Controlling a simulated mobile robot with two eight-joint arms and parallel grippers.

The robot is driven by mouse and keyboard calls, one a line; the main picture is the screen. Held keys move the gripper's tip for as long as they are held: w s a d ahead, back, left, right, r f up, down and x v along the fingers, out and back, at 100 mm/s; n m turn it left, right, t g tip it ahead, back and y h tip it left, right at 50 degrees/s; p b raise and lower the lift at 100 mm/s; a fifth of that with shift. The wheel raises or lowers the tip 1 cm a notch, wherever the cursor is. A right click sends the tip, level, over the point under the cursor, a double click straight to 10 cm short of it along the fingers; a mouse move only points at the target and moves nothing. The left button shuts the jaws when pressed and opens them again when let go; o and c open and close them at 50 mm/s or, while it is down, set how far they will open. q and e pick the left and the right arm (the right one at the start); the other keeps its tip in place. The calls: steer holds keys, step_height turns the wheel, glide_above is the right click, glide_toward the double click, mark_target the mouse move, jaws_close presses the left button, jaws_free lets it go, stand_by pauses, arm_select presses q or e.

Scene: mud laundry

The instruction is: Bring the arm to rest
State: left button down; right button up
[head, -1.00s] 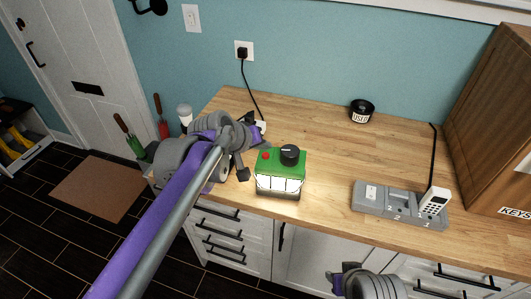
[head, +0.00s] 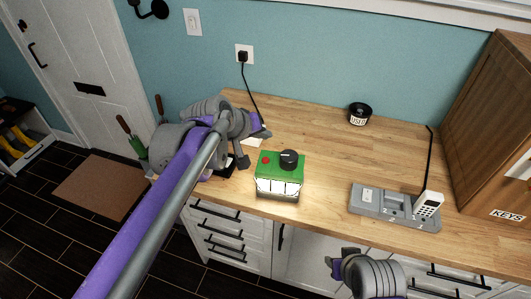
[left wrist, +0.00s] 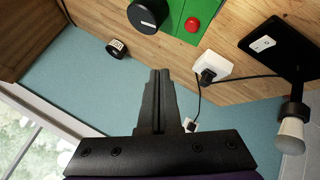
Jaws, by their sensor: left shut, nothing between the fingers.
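My left gripper (head: 262,134) is over the left part of the wooden counter, behind and left of the green box. In the left wrist view its two black fingers (left wrist: 159,80) are pressed together with nothing between them. The arm hides part of the counter's left end. My right gripper (head: 335,265) shows only partly at the bottom of the head view, in front of the drawers; its finger gap is not clear.
A green box (head: 281,170) with a black knob and red button stands near the counter's front edge. A grey dock (head: 385,209) holds a white handset (head: 428,205). The counter's middle is clear.

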arm_select(q)
steer(key=shift+s, duration=0.1)
steer(key=s+a+f+y, duration=0.1)
steer(key=s+a+f, duration=0.4)
steer(key=s, duration=0.3)
steer(key=s+a+f+m+g+y, duration=0.1)
steer(key=s+a+f+y, duration=0.1)
steer(key=s+a+f, duration=0.4)
steer(key=s+a+f+y, duration=0.2)
steer(key=s+a+f, duration=0.3)
steer(key=s, duration=0.6)
steer(key=shift+a+f+m, duration=0.3)
steer(key=shift+f+m, duration=0.05)
steer(key=shift+m, duration=0.05)
